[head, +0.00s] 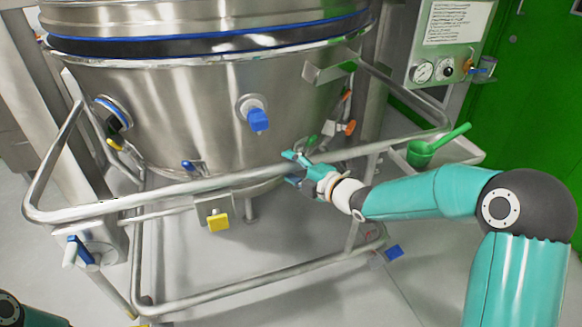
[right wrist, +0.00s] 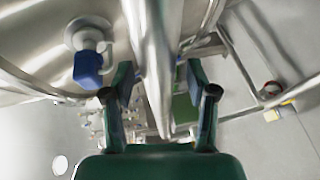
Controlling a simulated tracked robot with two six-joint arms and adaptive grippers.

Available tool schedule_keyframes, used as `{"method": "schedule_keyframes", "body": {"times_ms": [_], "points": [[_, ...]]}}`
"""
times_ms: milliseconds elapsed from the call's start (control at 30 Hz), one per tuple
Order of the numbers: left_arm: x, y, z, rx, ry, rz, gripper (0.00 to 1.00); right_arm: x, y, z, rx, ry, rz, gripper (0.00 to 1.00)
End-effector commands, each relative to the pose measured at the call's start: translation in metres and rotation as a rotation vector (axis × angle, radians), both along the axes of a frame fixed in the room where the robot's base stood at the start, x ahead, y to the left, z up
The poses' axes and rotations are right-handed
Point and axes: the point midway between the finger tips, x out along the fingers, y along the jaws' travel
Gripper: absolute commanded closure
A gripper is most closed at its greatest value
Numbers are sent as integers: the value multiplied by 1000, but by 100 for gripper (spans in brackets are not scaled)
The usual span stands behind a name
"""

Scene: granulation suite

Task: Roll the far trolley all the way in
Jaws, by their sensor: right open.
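The trolley is a steel tube frame (head: 120,208) around a big steel bowl (head: 190,105). Its push rail runs across the front in the head view, and a rail (right wrist: 150,60) also shows in the right wrist view. My right gripper (head: 300,168) is at the right part of the front rail. Its two fingers are apart, with the rail passing between them in the right wrist view; I cannot tell whether they touch it. Only a bit of my left arm shows at the bottom left of the head view; its gripper is out of view.
A green scoop (head: 422,152) lies on a tray at the right. A gauge panel (head: 445,60) stands behind it. Grey floor is clear in front.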

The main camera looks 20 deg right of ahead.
Motion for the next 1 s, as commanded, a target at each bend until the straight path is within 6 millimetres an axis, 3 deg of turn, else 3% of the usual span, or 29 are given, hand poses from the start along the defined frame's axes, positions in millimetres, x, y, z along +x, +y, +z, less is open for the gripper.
{"method": "schedule_keyframes", "body": {"times_ms": [433, 767, 1000], "points": [[0, 0, -1, 0, 0, 0, 60, 10, 5, -2, 1, 0, 0, 42], [0, 0, -1, 0, 0, 0, 60, 10, 5, -2, 0, 1, 0, 97], [0, 0, -1, 0, 0, 0, 60, 10, 5, -3, 0, 3, 0, 100]]}}
